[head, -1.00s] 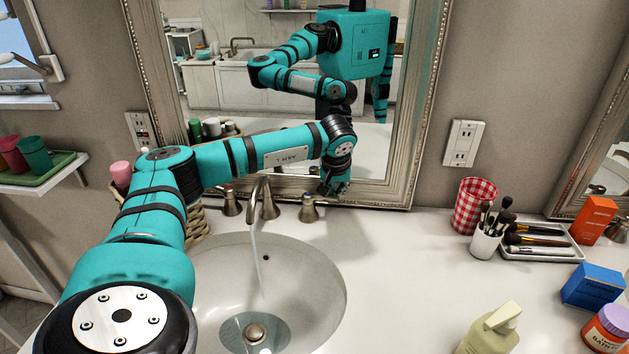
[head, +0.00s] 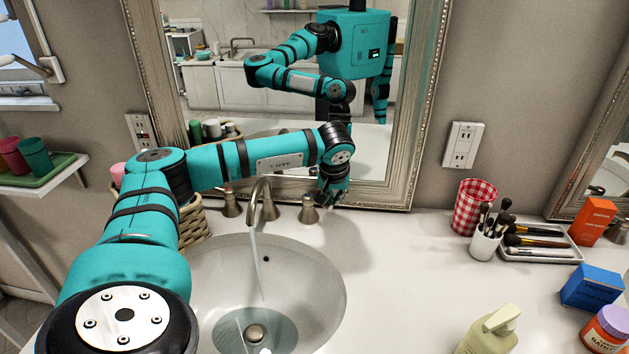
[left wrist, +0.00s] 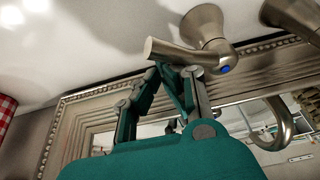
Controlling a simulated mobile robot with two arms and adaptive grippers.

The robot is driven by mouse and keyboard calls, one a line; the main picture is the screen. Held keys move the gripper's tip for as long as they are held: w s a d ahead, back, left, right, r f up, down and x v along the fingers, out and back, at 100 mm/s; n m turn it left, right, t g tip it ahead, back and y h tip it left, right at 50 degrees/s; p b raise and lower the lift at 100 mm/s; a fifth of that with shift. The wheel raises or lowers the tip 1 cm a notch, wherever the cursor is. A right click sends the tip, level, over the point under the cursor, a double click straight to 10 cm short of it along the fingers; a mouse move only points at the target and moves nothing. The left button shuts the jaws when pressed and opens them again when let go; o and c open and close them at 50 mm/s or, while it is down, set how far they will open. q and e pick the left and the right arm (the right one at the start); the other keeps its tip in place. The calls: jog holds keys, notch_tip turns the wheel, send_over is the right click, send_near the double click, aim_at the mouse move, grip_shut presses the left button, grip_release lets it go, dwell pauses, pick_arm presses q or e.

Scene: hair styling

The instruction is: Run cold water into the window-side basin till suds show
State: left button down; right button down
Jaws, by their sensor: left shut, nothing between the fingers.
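The white basin (head: 320,283) is set in the counter below the mirror. A thin stream of water (head: 257,262) falls from the metal spout (head: 263,190) into a shallow pool (head: 228,322) around the drain. I cannot make out clear suds. The right-hand tap handle (head: 309,210) also shows in the left wrist view, where this handle (left wrist: 205,25) has a blue dot and a lever. My left gripper (head: 333,198) is shut and empty beside this handle. In the left wrist view its fingertips (left wrist: 175,72) are close to the lever; I cannot tell if they touch. My right gripper is out of view.
The other tap handle (head: 231,204) and a wicker basket (head: 193,222) stand left of the spout. The framed mirror (head: 428,100) rises close behind. A soap bottle (head: 490,333), checked cup (head: 474,207) and brush tray (head: 545,252) stand right. Counter between is clear.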

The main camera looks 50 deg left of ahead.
pick_arm(q)
jog(key=shift+s+d, duration=0.35)
jog(key=shift+s, duration=0.7)
jog(key=shift+w+d, duration=0.25)
jog(key=shift+w, duration=0.35)
jog(key=shift+r+p, duration=0.3)
jog(key=shift+p, duration=0.15)
notch_tip(320, 180, up, 6)
jog(key=p, duration=0.4)
jog(key=shift+r+p, duration=0.2)
jog(key=shift+p, duration=0.2)
